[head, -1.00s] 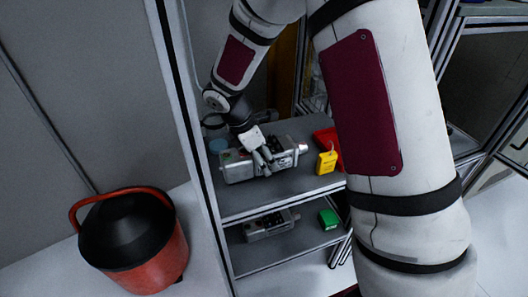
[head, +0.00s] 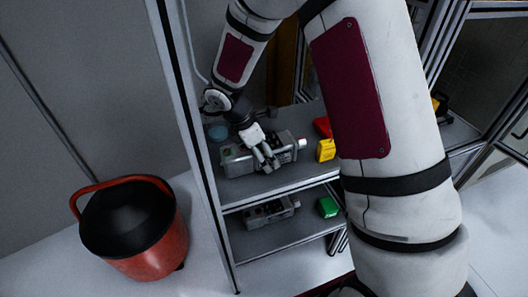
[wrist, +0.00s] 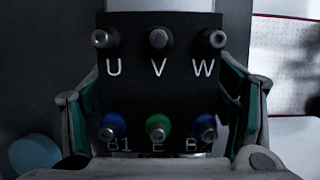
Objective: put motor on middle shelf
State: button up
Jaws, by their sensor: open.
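A grey motor (head: 236,163) with dark terminals on top lies on the upper of two visible shelves (head: 250,187). My gripper (head: 269,163) is over the motor, pointing down at it. In the wrist view, the motor's black terminal block (wrist: 158,88), marked U, V, W, B1, E and B2, lies between the open fingers of my gripper (wrist: 165,150). Contact cannot be made out. A second, similar grey motor (head: 268,212) lies on the lower shelf (head: 285,237).
Yellow (head: 326,150) and red (head: 322,126) items sit right of the upper motor. A green item (head: 327,207) is on the lower shelf. A blue round thing (head: 218,131) is behind. A frame post (head: 187,150) stands left, beside a red-black bucket (head: 135,227).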

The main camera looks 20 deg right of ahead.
jog(key=shift+r, duration=0.1)
jog(key=p+v, duration=0.1)
jog(key=v, duration=0.6)
jog(key=shift+a+r, duration=0.1)
jog(key=shift+r, duration=0.25)
jog(key=s+d+r+m+y, duration=0.1)
jog(key=s+d+r+m, duration=0.3)
jog(key=s+r+m, duration=0.75)
jog(key=s+a+r+m+t+y, duration=0.1)
jog(key=s+r+m, duration=0.1)
jog(key=s, duration=0.7)
jog(key=s+a+r+m+t+y, duration=0.1)
jog(key=s+m, duration=0.3)
jog(key=s, duration=0.6)
jog(key=shift+s+r+t+y, duration=0.15)
jog(key=shift+r+t+y, duration=0.15)
jog(key=shift+r+y, duration=0.4)
jog(key=shift+m, duration=0.25)
notch_tip(320, 180, up, 8)
jog(key=t+p, duration=0.1)
jog(key=p, duration=0.5)
jog(key=shift+t+p, duration=0.3)
jog(key=shift+p, duration=0.05)
